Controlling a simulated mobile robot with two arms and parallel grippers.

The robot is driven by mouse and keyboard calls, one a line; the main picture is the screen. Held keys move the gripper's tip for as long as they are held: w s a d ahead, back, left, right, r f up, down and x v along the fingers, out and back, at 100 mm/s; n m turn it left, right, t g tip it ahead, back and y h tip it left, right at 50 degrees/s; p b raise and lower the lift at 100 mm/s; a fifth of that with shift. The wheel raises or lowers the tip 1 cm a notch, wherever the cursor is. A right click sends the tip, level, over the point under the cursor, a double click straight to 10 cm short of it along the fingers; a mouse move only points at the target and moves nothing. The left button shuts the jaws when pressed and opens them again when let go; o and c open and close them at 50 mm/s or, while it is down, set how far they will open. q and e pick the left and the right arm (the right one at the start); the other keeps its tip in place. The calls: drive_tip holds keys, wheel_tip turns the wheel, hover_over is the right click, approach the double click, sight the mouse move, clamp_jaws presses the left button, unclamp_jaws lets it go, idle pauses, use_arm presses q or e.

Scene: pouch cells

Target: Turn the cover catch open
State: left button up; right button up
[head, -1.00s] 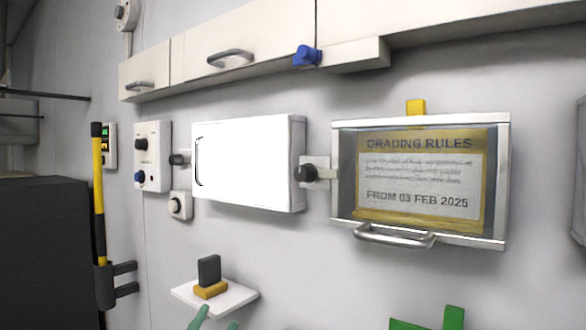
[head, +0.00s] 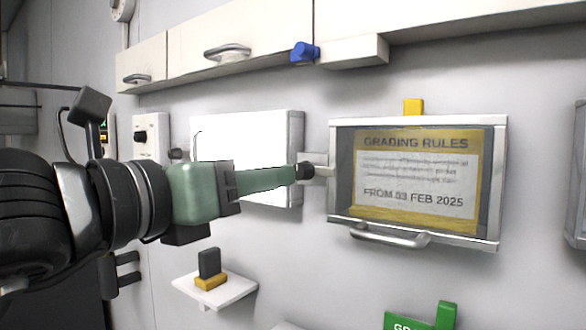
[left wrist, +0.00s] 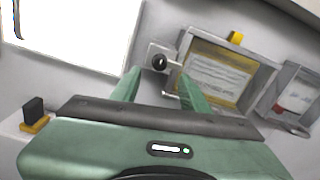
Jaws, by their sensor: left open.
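The glass-fronted cover (head: 417,240) hangs on the wall with a yellow notice reading "GRADING RULES" behind it and a silver handle along its bottom. A black knob-like catch (head: 305,170) sits on a small pale plate at the cover's left side. My left gripper (head: 292,173) reaches in from the left, its green fingers pointing at the catch. In the left wrist view the gripper (left wrist: 160,88) is open, with the black catch (left wrist: 159,62) showing between and beyond the fingertips. I cannot tell whether they touch it. My right gripper is not in view.
A white box (head: 290,135) is on the wall left of the catch, behind my left gripper. A blue catch (head: 305,53) hangs under the cabinets. A small shelf (head: 240,287) holds a black and yellow block (head: 210,266). A yellow tab (head: 413,106) stands above the cover.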

sight(297, 172)
use_arm(q)
drive_tip(key=p+x, duration=0.3)
drive_tip(key=x, duration=0.3)
drive_tip(key=shift+w+d+r, duration=0.1)
drive_tip(key=shift+w+r, duration=0.05)
drive_tip(key=shift+w, duration=0.05)
drive_tip(key=shift+w+d+p, duration=0.35)
drive_tip(key=shift+w+p, duration=0.05)
drive_tip(key=shift+w, duration=0.05)
clamp_jaws()
